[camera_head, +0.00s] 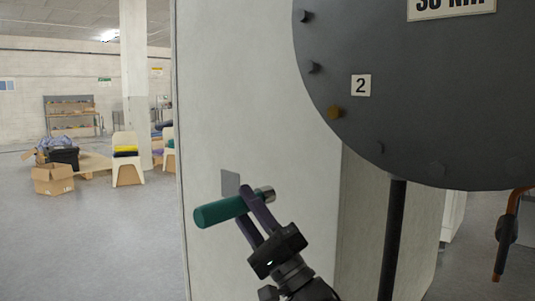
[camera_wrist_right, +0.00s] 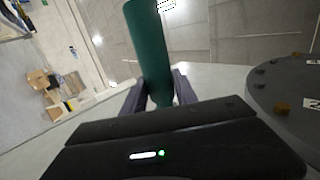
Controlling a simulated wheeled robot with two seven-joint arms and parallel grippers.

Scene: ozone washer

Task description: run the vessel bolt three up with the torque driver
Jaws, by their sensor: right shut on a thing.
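The torque driver (camera_head: 222,211) has a green handle and a metal socket end (camera_head: 265,194). My right gripper (camera_head: 248,204) is shut on it and holds it nearly level, socket to the right. In the right wrist view the green handle (camera_wrist_right: 147,40) stands up between the fingers (camera_wrist_right: 158,88). The vessel (camera_head: 400,110) is a large dark round face at upper right, with bolts along its rim. A brass-coloured bolt (camera_head: 334,112) sits below a "2" label (camera_head: 361,85); it also shows in the right wrist view (camera_wrist_right: 282,108). The driver is apart from the vessel, below and left of it. No "3" label is visible.
A pale wall panel (camera_head: 250,100) stands behind the driver. A dark post (camera_head: 393,235) is under the vessel, and an orange-brown bar with a black knob (camera_head: 507,230) hangs at right.

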